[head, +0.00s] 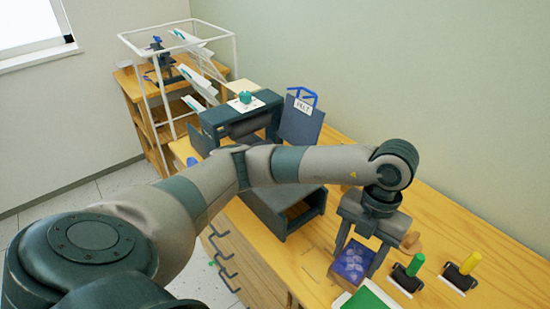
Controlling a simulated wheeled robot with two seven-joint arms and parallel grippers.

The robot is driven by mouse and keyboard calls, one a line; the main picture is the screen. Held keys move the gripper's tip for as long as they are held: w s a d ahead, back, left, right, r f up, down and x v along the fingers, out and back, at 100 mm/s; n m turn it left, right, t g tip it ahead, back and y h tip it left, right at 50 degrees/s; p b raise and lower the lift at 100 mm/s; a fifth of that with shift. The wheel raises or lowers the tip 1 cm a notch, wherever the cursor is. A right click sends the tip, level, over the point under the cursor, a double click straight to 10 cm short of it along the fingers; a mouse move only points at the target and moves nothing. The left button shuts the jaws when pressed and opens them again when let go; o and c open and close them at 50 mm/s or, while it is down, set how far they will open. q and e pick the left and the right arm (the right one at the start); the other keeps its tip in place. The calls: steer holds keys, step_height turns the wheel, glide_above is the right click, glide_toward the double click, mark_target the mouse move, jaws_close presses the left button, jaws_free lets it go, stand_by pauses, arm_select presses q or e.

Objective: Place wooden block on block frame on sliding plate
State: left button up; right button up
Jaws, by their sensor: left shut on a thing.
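My left gripper (360,258) points down over the right part of the wooden table. Its two fingers are shut on a flat block with a blue-purple patterned face (352,265), which looks like the wooden block. The block is at or just above the tabletop; I cannot tell if it touches. A dark press with a roller (248,127) stands farther back. In front of it is a dark box-like bed (283,224), partly hidden by my left arm; I cannot make out the block frame or sliding plate clearly. My right gripper is not in view.
Two small rollers with a green handle (415,265) and a yellow handle (470,262) lie right of the gripper. A green white-edged sheet (368,298) is at the front. A dark FELT-labelled panel (301,118) stands behind. A white rack (236,55) stands at the back left.

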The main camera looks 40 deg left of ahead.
mark_target(344, 251)
arm_select(q)
steer(key=m, duration=0.4)
steer(key=shift+w+a+r+y, duration=0.1)
steer(key=shift+a+r+y, duration=0.1)
steer(key=shift+a+y, duration=0.1)
steer(key=m, duration=0.5)
steer(key=shift+a+r+m+t+y, duration=0.25)
steer(key=shift+a+m+t+y, duration=0.05)
steer(key=shift+a, duration=0.1)
steer(key=m, duration=0.3)
steer(key=shift+a+r+m, duration=0.1)
steer(key=shift+a+m, duration=0.15)
steer(key=shift+m, duration=0.15)
steer(key=m, duration=0.3)
steer(key=m+t, duration=0.1)
steer(key=m, duration=0.1)
steer(key=shift+a+r+y, duration=0.2)
steer(key=shift+a+y, duration=0.1)
steer(key=shift+a, duration=0.1)
steer(key=a+m, duration=0.1)
steer(key=m, duration=0.5)
steer(key=a+r+m+t+h, duration=0.1)
steer(key=m, duration=0.5)
steer(key=a+m+t, duration=0.1)
steer(key=m, duration=0.5)
steer(key=shift+r+h, duration=0.2)
steer(key=shift+h, duration=0.2)
